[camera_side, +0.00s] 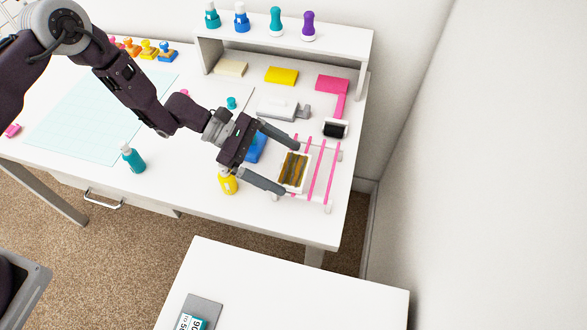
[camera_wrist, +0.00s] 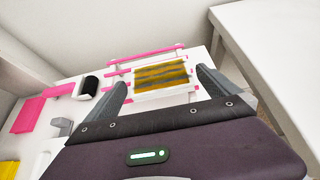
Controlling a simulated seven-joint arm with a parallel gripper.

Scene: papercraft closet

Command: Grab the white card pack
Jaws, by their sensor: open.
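A flat pack (camera_side: 294,171) with white edges and a gold-and-dark striped top, seemingly the white card pack, lies on a rack (camera_side: 328,205) with pink bars at the desk's right end. My gripper (camera_side: 290,167) is open and reaches toward it from the left, one finger on either side. In the wrist view the pack (camera_wrist: 161,73) lies between and just beyond my fingertips (camera_wrist: 161,78). A gap shows by the left finger; the right finger looks close to the pack's edge. I cannot tell whether it touches.
A black-topped stamp pad or roller (camera_side: 335,129) sits behind the rack, near a grey-white tool (camera_side: 283,110). A blue object (camera_side: 256,148) and a yellow bottle (camera_side: 228,183) stand close by my gripper. A raised shelf (camera_side: 300,45) runs along the back.

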